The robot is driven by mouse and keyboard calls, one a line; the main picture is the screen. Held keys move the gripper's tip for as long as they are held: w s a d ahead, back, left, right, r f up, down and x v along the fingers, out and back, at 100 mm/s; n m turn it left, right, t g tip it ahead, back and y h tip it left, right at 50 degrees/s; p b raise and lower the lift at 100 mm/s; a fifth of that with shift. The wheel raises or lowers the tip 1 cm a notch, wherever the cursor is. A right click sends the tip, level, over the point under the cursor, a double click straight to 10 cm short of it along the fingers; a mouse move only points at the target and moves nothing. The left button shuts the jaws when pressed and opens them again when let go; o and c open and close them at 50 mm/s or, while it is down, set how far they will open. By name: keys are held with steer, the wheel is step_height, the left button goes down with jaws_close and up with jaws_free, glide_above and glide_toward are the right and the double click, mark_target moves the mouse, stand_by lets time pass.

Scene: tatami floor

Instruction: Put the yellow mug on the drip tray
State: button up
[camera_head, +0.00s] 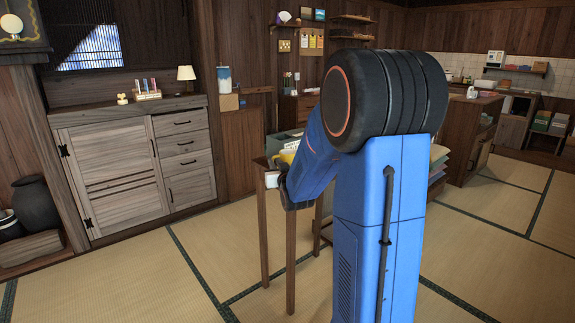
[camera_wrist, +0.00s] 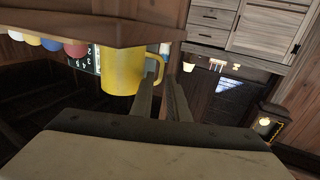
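The yellow mug (camera_wrist: 121,72) shows in the wrist view, which is upside down. Its base meets the wooden surface (camera_wrist: 90,28) at the top of that picture, so it appears to stand upright there. Its handle points right, towards my gripper (camera_wrist: 163,85). The two fingers are apart with a narrow gap between them. The handle is close to the left fingertip; I cannot tell whether they touch. In the head view my gripper (camera_head: 272,181) is small and partly hidden by my arm, beside a tall narrow wooden table (camera_head: 263,225). I cannot make out a drip tray.
In the head view a grey wooden cabinet (camera_head: 110,153) stands at the left and a counter (camera_head: 470,125) at the back right. Tatami floor (camera_head: 480,260) is free at the right.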

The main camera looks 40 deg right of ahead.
steer(key=x, duration=0.4)
steer(key=shift+f, duration=0.35)
jaws_close()
steer(key=shift+r, duration=0.15)
